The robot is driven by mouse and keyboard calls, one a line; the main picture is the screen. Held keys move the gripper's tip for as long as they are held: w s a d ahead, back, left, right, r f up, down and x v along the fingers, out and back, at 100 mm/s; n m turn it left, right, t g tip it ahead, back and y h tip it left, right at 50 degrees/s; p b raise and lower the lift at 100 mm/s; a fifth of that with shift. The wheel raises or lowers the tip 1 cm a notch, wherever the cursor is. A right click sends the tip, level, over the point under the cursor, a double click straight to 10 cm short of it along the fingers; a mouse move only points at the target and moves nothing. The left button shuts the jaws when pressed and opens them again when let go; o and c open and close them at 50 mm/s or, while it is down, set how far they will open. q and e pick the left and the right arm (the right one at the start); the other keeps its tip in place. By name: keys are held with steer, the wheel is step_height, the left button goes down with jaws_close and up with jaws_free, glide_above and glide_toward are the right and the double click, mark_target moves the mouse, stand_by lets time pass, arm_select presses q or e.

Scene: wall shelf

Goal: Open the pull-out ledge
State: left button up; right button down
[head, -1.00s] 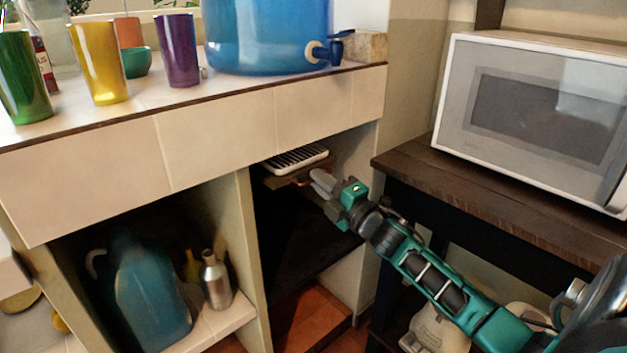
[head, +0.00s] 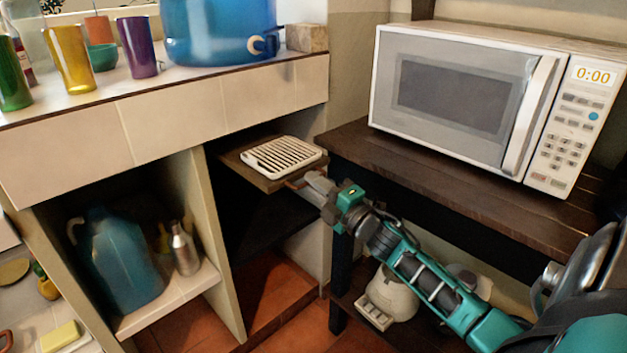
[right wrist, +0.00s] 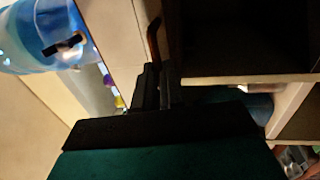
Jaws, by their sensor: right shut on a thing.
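The pull-out ledge (head: 235,158) is a dark wooden board under the tiled counter, sticking out of its recess. A white slatted rack (head: 283,156) lies on it. My right gripper (head: 311,184) is at the ledge's front edge, shut on the ledge's handle (head: 296,183), which its fingers partly hide. In the right wrist view my right gripper (right wrist: 155,85) shows dark fingers against the brownish handle (right wrist: 153,40). My left gripper is in neither view.
A brown table with a white microwave (head: 455,95) stands close on the right of the ledge. The tiled counter (head: 170,120) is above left, bearing cups and a blue water dispenser (head: 215,35). A blue jug (head: 118,265) and a silver bottle (head: 185,250) stand on the lower shelf.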

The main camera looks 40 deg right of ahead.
steer(key=shift+s+f, duration=0.1)
steer(key=shift+s, duration=0.25)
steer(key=c, duration=1.7)
jaws_free()
steer(key=shift+f, duration=0.1)
steer(key=o, duration=0.3)
steer(key=shift+s, duration=0.25)
steer(key=shift+o, duration=0.7)
steer(key=shift+w+r, duration=0.1)
steer(key=shift+r, duration=0.1)
steer(key=s+d+f+p, duration=0.1)
steer(key=s+f, duration=0.1)
steer(key=s, duration=1)
steer(key=shift+s+f, duration=0.2)
steer(key=shift+s, duration=0.15)
